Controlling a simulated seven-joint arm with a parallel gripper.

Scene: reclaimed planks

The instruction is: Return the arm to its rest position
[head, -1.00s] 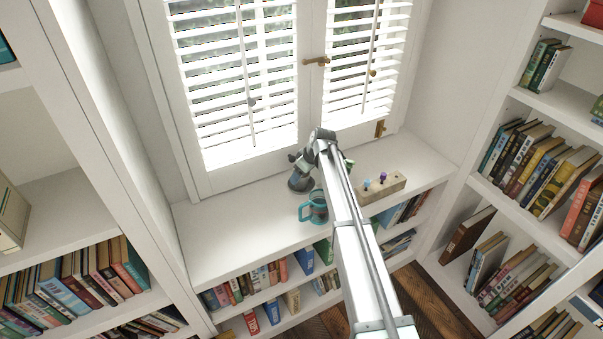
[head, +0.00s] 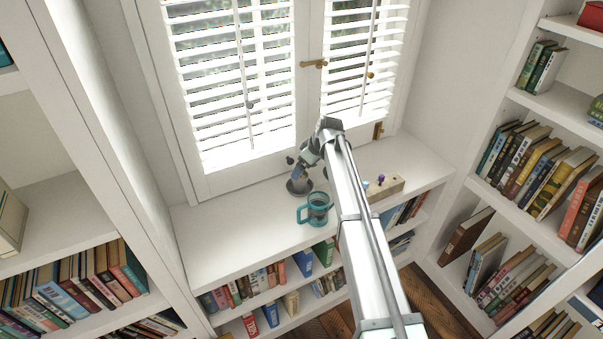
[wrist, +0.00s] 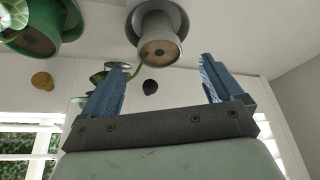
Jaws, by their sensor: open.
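My gripper (wrist: 158,85) is open in the wrist view, with its two blue fingers apart and nothing between them. In the head view the end of my arm hangs over the window ledge (head: 225,235), close to the grey pot (head: 300,187); its fingers are hard to make out there. The wrist view shows the grey pot (wrist: 160,45) upside down, beyond the fingers. A green pot (wrist: 52,25) is at its upper left. Thin stems and leaves reach toward the left finger; I cannot tell whether they touch.
A teal mug (head: 316,210) stands in front of the grey pot. A wooden block (head: 388,188) with pegs lies right of my arm, partly hidden by it. Shuttered windows (head: 235,80) rise behind. Bookshelves (head: 545,170) flank the ledge. Its left part is clear.

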